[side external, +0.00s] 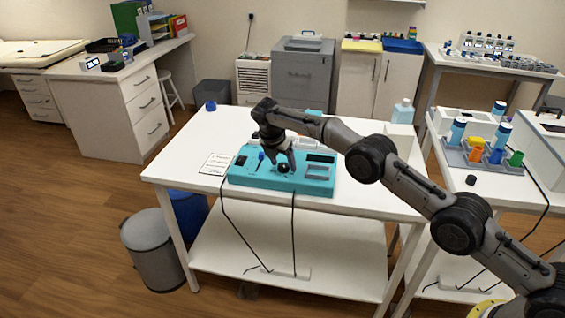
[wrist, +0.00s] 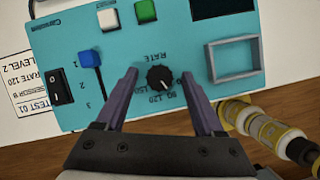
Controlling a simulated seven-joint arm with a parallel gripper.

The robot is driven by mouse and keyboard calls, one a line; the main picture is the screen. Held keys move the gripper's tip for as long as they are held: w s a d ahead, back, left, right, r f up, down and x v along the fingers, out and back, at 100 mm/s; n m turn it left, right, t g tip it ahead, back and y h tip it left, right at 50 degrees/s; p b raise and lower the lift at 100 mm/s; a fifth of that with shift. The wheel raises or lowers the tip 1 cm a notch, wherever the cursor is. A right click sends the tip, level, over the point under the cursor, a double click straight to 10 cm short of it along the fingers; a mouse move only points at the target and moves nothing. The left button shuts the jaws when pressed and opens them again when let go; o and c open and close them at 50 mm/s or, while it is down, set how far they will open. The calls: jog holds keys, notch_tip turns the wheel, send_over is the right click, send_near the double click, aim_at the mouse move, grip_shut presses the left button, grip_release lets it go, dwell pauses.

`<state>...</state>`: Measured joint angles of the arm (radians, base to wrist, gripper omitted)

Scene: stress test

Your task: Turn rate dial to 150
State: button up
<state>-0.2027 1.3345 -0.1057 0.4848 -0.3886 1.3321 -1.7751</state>
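The rate dial (wrist: 160,79) is a round black knob with a pale pointer on the teal control box (wrist: 190,40). Labels reading RATE, 90, 120 and 150 stand around it in the wrist view. I cannot tell exactly which mark the pointer meets. My gripper (wrist: 159,76) is open, with one finger on each side of the dial and clear gaps to it. In the side view my gripper (side external: 284,164) is over the middle of the teal box (side external: 260,182), and the dial (side external: 283,168) shows dark beneath it.
The box also carries a black rocker switch (wrist: 59,84), a blue-topped lever (wrist: 89,59), white and green buttons, a dark display and a grey frame (wrist: 234,60). A printed card (side external: 216,163) lies left of it. Black cables hang over the table's front edge.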

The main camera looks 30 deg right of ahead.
jog(key=v, duration=0.7)
jog(key=shift+r, duration=0.2)
dwell(0.4)
jog(key=d+r+m+y, duration=0.6)
jog(key=d+m+y, duration=0.2)
jog(key=m, duration=0.2)
jog(key=x, duration=0.9)
jog(key=s+x, duration=0.1)
jog(key=x, duration=0.3)
jog(key=shift+f, duration=0.5)
